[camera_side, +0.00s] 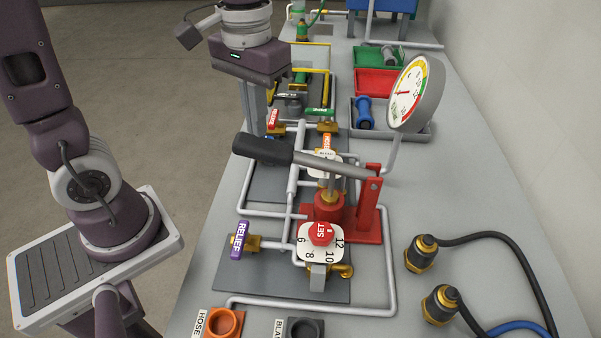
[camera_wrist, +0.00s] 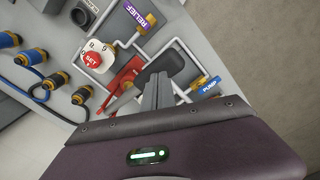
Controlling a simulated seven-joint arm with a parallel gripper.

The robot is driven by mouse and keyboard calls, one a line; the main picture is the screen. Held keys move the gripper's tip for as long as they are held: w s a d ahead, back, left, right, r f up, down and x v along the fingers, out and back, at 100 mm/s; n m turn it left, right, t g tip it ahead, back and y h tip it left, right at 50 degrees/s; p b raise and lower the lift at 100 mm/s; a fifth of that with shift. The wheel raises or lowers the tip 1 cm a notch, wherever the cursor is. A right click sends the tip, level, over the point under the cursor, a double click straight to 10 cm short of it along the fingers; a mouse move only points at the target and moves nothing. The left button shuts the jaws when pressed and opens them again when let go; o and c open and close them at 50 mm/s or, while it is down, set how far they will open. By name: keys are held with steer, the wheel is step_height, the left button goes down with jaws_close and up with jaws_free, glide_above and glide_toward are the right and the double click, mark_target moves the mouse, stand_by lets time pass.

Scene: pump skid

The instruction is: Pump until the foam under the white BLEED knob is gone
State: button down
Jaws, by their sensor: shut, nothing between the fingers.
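The pump lever has a black grip (camera_side: 263,150) and a grey bar pivoted on a red bracket (camera_side: 372,190). It lies nearly level, its grip end slightly higher. My gripper (camera_side: 255,128) is shut and empty, with its fingers pointing down by the grip; I cannot tell whether they touch. In the wrist view my fingers (camera_wrist: 157,82) overlap the black grip (camera_wrist: 172,62). A white part (camera_side: 323,166) behind the lever may be the BLEED knob, but its label is mostly hidden. I cannot make out any foam.
A red SET knob (camera_side: 321,234) sits on a white numbered dial in front of the pump. A purple RELIEF handle (camera_side: 238,241) is to its left. Red (camera_side: 273,120), orange (camera_side: 327,143) and green (camera_side: 320,111) handles and pipes crowd the area behind the lever. Hose fittings (camera_side: 421,253) stand right.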

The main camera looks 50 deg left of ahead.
stand_by(0.3)
steer(key=shift+f, duration=4.45)
step_height(320, 180, up, 9)
steer(key=shift+f, duration=0.1)
steer(key=shift+r, duration=2.55)
